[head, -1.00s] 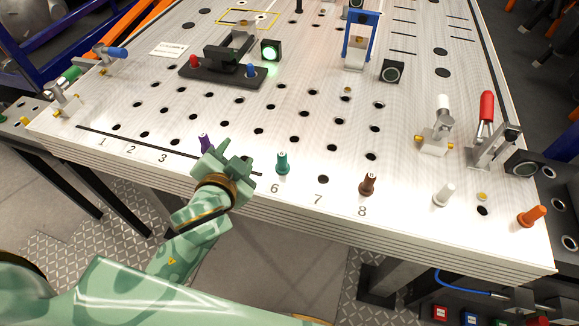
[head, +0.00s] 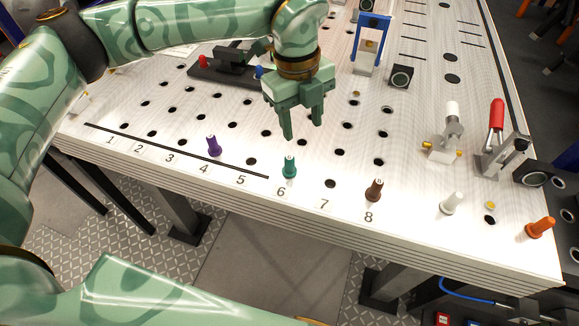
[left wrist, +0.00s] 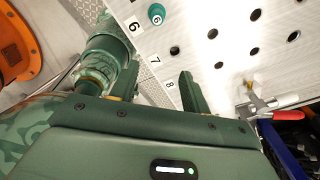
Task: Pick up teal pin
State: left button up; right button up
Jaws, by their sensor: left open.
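The teal pin (head: 290,167) stands upright in the table hole by number 6. In the left wrist view the teal pin (left wrist: 156,14) shows at the top, beside the 6 label. My left gripper (head: 302,130) is open and empty, pointing down above the table, a little behind the teal pin and apart from it. Its fingers also show in the left wrist view. My right gripper is not in view.
A purple pin (head: 213,146) stands by number 4 and a brown pin (head: 374,190) by number 8. A white pin (head: 453,203) and an orange pin (head: 540,227) stand at the right. Toggle clamps (head: 503,142) are on the right side. A black fixture (head: 222,64) lies behind.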

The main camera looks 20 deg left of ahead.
aim_at(290, 157)
pick_arm(q)
jog(key=shift+n+y, duration=0.6)
jog(key=shift+n, duration=0.1)
jog(key=a+f, duration=0.1)
jog(key=f, duration=0.5)
jog(key=w+a+f, duration=0.1)
jog(key=f, duration=0.2)
jog(key=shift+a, duration=0.3)
notch_tip(290, 157, down, 6)
jog(key=shift+w+f, duration=0.1)
jog(key=shift+f, duration=0.05)
grip_shut()
